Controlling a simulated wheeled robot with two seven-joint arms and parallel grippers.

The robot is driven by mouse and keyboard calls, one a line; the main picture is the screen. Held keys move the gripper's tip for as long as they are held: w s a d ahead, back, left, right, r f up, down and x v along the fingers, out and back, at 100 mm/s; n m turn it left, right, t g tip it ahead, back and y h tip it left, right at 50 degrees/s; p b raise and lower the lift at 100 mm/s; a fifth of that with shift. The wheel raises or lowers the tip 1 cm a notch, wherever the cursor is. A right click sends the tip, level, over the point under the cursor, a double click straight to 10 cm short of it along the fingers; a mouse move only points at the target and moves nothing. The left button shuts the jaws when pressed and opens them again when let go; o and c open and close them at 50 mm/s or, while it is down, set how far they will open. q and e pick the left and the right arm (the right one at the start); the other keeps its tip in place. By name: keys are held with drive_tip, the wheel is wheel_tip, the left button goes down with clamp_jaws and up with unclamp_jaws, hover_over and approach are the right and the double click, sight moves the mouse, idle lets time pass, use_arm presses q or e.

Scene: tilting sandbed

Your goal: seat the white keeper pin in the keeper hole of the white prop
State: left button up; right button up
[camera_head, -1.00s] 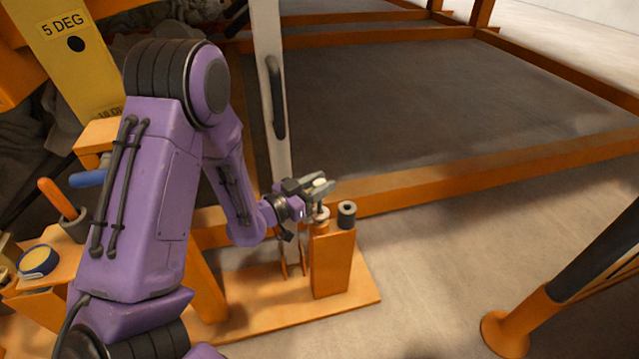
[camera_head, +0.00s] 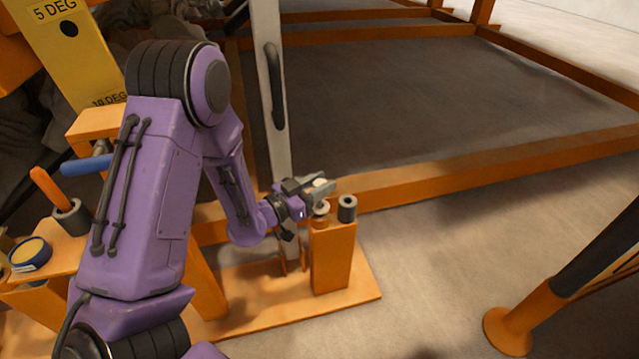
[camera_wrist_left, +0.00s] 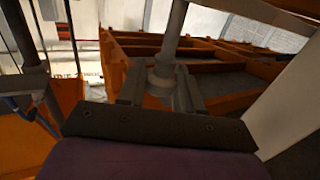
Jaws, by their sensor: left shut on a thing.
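The white prop (camera_head: 272,95) is a tall pale post with a dark slot, standing upright behind my left gripper. My left gripper (camera_head: 319,191) is shut on the white keeper pin (camera_head: 320,183), whose pale head shows between the fingers just above an orange stand. In the left wrist view the pin (camera_wrist_left: 165,78), a shaft with a wider collar, sits between the fingers (camera_wrist_left: 160,92). The pale panel at the right of that view may be the prop. The keeper hole cannot be made out. My right gripper is not in view.
The orange stand (camera_head: 332,258) carries a pale ring just below the gripper and a dark hollow cylinder (camera_head: 347,208) beside it. An orange beam (camera_head: 480,175) runs behind. A tool with an orange handle (camera_head: 50,190) stands at left.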

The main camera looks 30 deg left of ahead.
use_arm(q)
drive_tip(key=shift+f+b, duration=1.6)
drive_tip(key=shift+f, duration=0.35)
drive_tip(key=o, duration=1.1)
drive_tip(key=shift+o, duration=0.2)
drive_tip(key=p+v, duration=0.1)
drive_tip(key=v, duration=0.9)
drive_tip(key=shift+s, duration=0.25)
drive_tip(key=shift+a, duration=0.1)
